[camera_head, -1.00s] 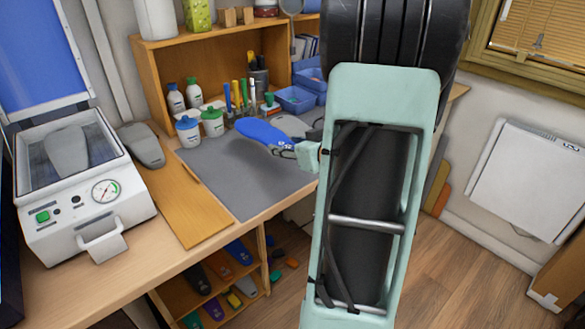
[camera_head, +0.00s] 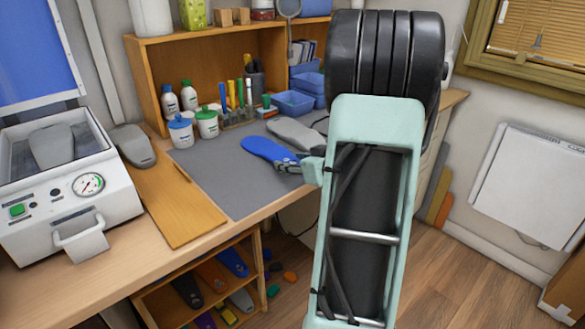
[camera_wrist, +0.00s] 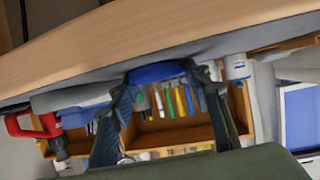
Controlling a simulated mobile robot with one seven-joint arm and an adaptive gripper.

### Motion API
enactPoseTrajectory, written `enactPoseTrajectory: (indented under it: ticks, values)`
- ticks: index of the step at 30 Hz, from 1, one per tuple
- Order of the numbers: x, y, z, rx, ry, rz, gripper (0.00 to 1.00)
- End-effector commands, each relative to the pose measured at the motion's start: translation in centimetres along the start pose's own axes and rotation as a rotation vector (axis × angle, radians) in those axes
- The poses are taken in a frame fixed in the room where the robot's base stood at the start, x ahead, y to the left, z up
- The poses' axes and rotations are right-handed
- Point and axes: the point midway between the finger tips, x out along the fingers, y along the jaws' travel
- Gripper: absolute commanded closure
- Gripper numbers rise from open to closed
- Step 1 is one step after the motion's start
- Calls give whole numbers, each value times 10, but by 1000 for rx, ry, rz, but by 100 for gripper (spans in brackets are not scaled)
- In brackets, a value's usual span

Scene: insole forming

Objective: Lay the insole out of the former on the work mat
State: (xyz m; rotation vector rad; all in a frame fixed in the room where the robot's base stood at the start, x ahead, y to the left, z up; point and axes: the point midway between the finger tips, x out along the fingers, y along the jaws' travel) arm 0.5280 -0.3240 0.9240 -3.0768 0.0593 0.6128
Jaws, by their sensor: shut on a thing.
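A blue insole (camera_head: 268,149) shows in the head view over the right part of the grey work mat (camera_head: 225,185). My gripper (camera_head: 298,166) is shut on the insole's right end. In the wrist view the blue insole (camera_wrist: 157,72) sits between both fingers (camera_wrist: 160,88), just by the mat's dark edge. I cannot tell whether the insole touches the mat. The former (camera_head: 70,190) stands at the left with its blue-lined lid up. A grey foot form lies inside it.
A grey foot-shaped piece (camera_head: 297,133) lies behind the blue insole. Lidded jars (camera_head: 207,122), pens (camera_head: 240,95) and blue bins (camera_head: 294,103) stand along the back. Another grey form (camera_head: 133,146) lies by the former. The mat's left and front are clear.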

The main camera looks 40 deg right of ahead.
Motion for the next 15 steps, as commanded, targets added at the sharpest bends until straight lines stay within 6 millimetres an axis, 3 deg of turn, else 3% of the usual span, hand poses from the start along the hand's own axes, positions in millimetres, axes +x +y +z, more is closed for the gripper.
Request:
enactPoseTrajectory:
  ticks: [9,10,15]
  values:
    - [1,0,2,0,0,0,71]
    - [1,0,2,0,0,0,53]
    - [0,0,1,0,0,0,38]
